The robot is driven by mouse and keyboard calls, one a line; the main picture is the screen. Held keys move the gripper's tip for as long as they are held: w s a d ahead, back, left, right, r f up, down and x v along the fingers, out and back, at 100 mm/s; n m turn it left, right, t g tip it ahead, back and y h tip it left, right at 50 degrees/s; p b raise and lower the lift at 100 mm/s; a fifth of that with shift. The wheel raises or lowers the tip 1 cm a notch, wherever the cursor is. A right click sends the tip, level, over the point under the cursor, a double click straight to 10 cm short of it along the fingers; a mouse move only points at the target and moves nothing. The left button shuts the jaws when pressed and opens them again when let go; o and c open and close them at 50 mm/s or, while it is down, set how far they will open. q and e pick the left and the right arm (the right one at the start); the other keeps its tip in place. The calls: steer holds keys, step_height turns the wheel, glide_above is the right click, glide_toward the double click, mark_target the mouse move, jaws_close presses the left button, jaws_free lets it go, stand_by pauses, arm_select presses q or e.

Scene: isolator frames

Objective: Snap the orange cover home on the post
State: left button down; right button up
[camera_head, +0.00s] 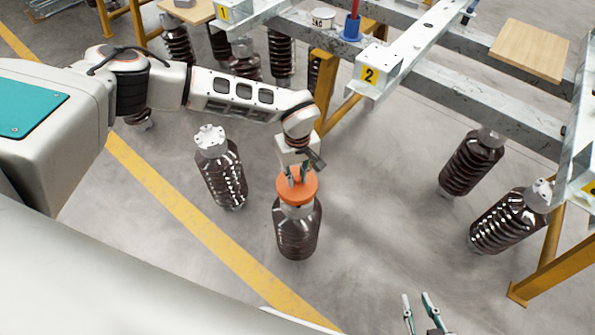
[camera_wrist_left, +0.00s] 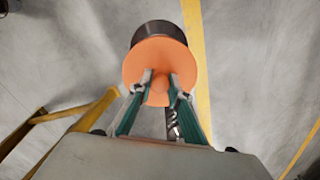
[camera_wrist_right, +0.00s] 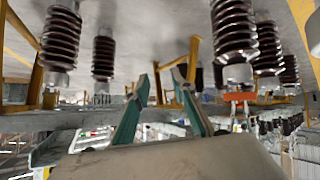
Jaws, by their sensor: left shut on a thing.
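The orange cover (camera_head: 297,187) is a round disc at the top of a dark brown ribbed post (camera_head: 297,232). A pale metal cap shows just under the cover's rim; I cannot tell whether the cover is fully seated. My left gripper (camera_head: 297,178) comes from above and is shut on the cover's small central knob. In the left wrist view the cover (camera_wrist_left: 160,68) faces me, with the dark post (camera_wrist_left: 160,32) partly hidden behind it. My right gripper (camera_head: 424,305) is low in the head view, away from the post, with its fingers apart and empty.
Another brown post (camera_head: 222,175) stands left of the covered one, and two more (camera_head: 472,162) (camera_head: 510,218) stand at right. A metal frame with a "2" plate (camera_head: 370,75) and yellow legs runs behind. Floor around the covered post is clear.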

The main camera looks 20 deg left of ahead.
arm_select(q)
steer(key=shift+f, duration=0.9)
steer(key=shift+f+b, duration=0.3)
arm_select(e)
steer(key=shift+w+a+r, duration=0.1)
steer(key=shift+w+r, duration=0.35)
steer(key=shift+w, duration=0.25)
steer(key=shift+s+f, duration=0.15)
steer(key=shift+s, duration=0.2)
steer(key=shift+s+a, duration=0.1)
steer(key=shift+w, duration=0.2)
steer(key=shift+w+r, duration=0.4)
steer(key=shift+r, duration=0.1)
steer(key=shift+s+f, duration=0.15)
steer(key=shift+s, duration=0.05)
